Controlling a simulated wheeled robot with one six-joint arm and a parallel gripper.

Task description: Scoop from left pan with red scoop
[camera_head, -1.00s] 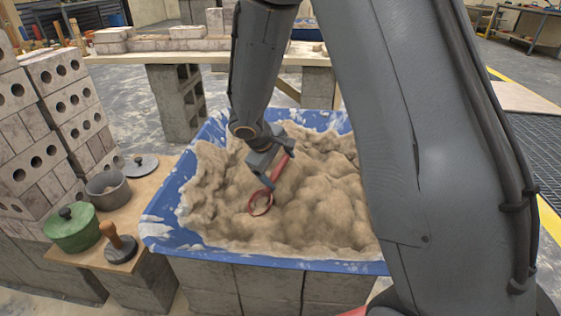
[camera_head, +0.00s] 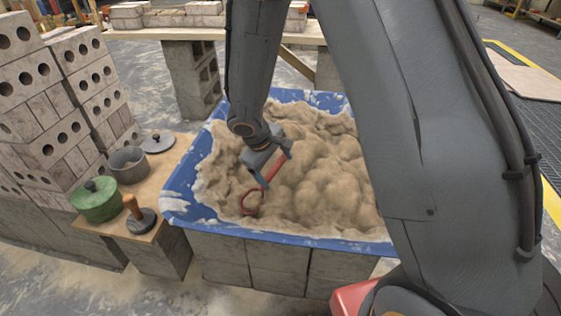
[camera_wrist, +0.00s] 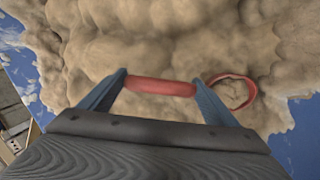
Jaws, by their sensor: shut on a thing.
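The red scoop (camera_head: 251,203) is in the blue tub (camera_head: 184,181) filled with sandy mortar (camera_head: 325,180). My gripper (camera_head: 264,178) is shut on the scoop's red handle, above the left-front part of the mortar. In the wrist view my gripper (camera_wrist: 160,88) has the red handle across between its two blue-grey fingers. The scoop's round red rim (camera_wrist: 250,92) shows to the right, against the mortar (camera_wrist: 200,40). Sand-coloured material shows inside the rim; I cannot tell whether it is in the scoop or behind it.
A green lidded pot (camera_head: 97,203), a wooden-handled tool (camera_head: 139,216), a grey pot (camera_head: 128,166) and a grey lid (camera_head: 157,144) stand on a board left of the tub. Stacked bricks (camera_head: 50,130) rise at the far left. A bench (camera_head: 180,33) stands behind.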

